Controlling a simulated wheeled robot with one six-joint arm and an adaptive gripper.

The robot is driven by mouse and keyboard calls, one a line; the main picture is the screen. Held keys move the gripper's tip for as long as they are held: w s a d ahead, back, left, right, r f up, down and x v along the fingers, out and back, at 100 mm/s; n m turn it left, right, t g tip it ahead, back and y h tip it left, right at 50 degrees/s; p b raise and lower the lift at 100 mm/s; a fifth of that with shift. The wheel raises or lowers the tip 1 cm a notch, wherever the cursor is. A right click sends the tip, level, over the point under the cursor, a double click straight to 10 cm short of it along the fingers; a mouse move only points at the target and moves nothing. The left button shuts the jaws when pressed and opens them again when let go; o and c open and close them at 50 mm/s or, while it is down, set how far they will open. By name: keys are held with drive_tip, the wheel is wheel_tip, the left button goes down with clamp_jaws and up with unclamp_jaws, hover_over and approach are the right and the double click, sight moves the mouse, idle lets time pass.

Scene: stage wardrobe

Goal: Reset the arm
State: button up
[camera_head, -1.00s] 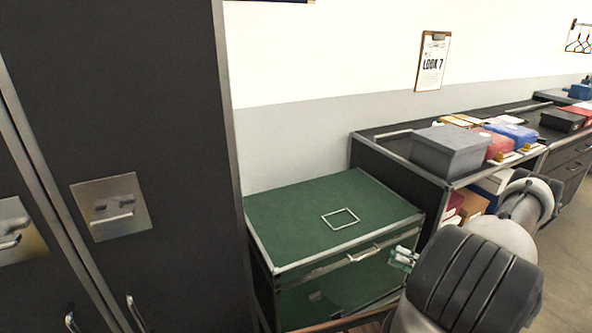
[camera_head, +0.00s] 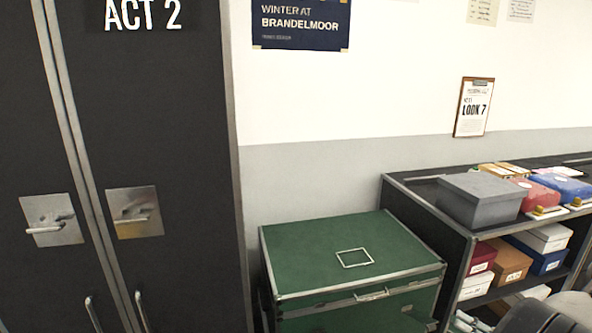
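My arm shows at the bottom right of the head view, with a dark rounded link (camera_head: 545,316) cut off by the lower edge.
A green case (camera_head: 310,247) with metal edges stands between the tall dark wardrobe (camera_head: 180,90) on the left and an open shelf unit (camera_head: 455,262) on the right. A grey box (camera_head: 480,205) and several coloured boxes sit on the unit. A clipboard (camera_head: 473,108) hangs above.

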wheel_tip(320, 180, down, 14)
drive_tip(key=w+d+m+g+h, duration=0.1)
drive_tip(key=d+m+h, duration=0.1)
drive_tip(key=m+h, duration=0.6)
drive_tip(key=s+d+f+m+g+h, duration=0.1)
drive_tip(key=d+f+m+g+h, duration=0.15)
drive_tip(key=d+m, duration=0.2)
drive_tip(key=s+d+f+m+g+h, duration=0.1)
drive_tip(key=s+d+m+g+h, duration=0.1)
drive_tip(key=d+m+h, duration=0.3)
drive_tip(key=s+d+r+m+g+h, duration=0.25)
drive_tip(key=d+r+m, duration=0.3)
drive_tip(key=r, duration=0.35)
drive_tip(key=s+d+r+m+g+h, duration=0.1)
drive_tip(key=s+d+r+m+g, duration=0.25)
drive_tip(key=d+r, duration=0.35)
drive_tip(key=s+a+r+m+g, duration=0.15)
drive_tip(key=a+r+m, duration=0.3)
drive_tip(key=r, duration=0.65)
drive_tip(key=s+a+r+m+g, duration=0.1)
drive_tip(key=s+a+r+m, duration=0.15)
drive_tip(key=a+r, duration=0.65)
drive_tip(key=s+a+r+n+t, duration=0.1)
drive_tip(key=a+r+t, duration=0.6)
drive_tip(key=a+r, duration=1.6)
drive_tip(key=shift+s+a+r+y, duration=0.2)
drive_tip(key=shift+s+r+y, duration=0.1)
drive_tip(key=shift+s+r, duration=0.45)
